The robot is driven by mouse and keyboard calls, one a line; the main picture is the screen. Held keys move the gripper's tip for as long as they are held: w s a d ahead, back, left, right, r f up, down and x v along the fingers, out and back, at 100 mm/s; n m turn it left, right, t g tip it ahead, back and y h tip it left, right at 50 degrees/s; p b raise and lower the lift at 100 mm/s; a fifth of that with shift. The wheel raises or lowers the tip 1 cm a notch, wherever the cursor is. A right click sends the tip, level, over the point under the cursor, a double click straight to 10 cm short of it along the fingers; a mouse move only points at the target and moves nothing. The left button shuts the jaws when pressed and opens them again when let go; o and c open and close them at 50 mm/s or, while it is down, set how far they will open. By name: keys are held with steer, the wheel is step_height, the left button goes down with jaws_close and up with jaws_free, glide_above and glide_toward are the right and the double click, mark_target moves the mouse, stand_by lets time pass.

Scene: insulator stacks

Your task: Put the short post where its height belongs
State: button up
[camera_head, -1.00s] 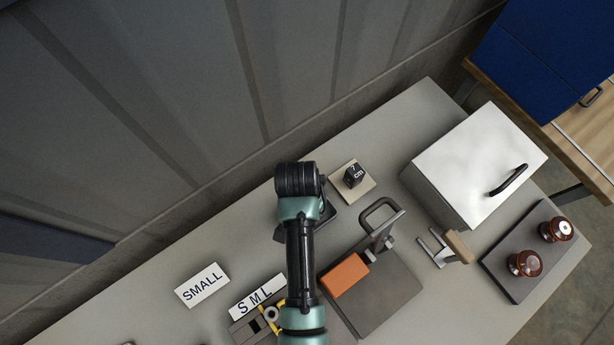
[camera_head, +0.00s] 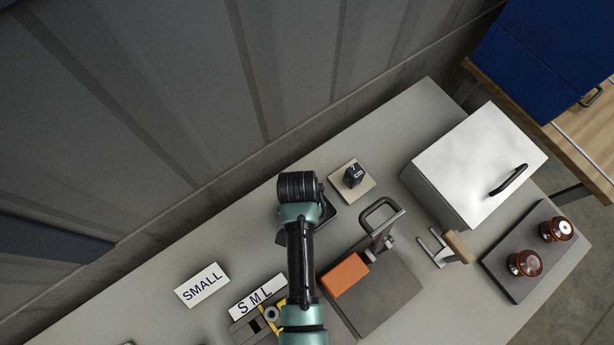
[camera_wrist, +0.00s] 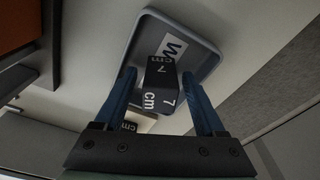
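In the wrist view a dark block (camera_wrist: 160,88) marked "7 cm" in white stands over a grey-rimmed tray (camera_wrist: 212,62) with a white label bearing a "W". My gripper (camera_wrist: 158,74) has its two blue fingers apart, one on each side of this block, with a visible gap to it. In the head view my wrist hides the block and most of the dark tray (camera_head: 328,214). A second dark block (camera_head: 354,174) marked "7 cm" sits on a beige plate (camera_head: 367,188); it shows partly behind the left finger in the wrist view (camera_wrist: 130,126).
A "SMALL" card (camera_head: 202,285) and an "S M L" fixture (camera_head: 257,297) lie at lower left. A clamp with an orange block (camera_head: 345,275), a wooden-handled tool (camera_head: 458,247), a white box (camera_head: 465,160) and a board with two brown insulators (camera_head: 524,263) stand to the right.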

steer(key=shift+r, duration=0.1)
steer(key=r, duration=0.4)
steer(key=s+r, duration=0.1)
steer(key=r, duration=0.7)
steer(key=shift+s+a, duration=0.15)
steer(key=shift+a, duration=0.25)
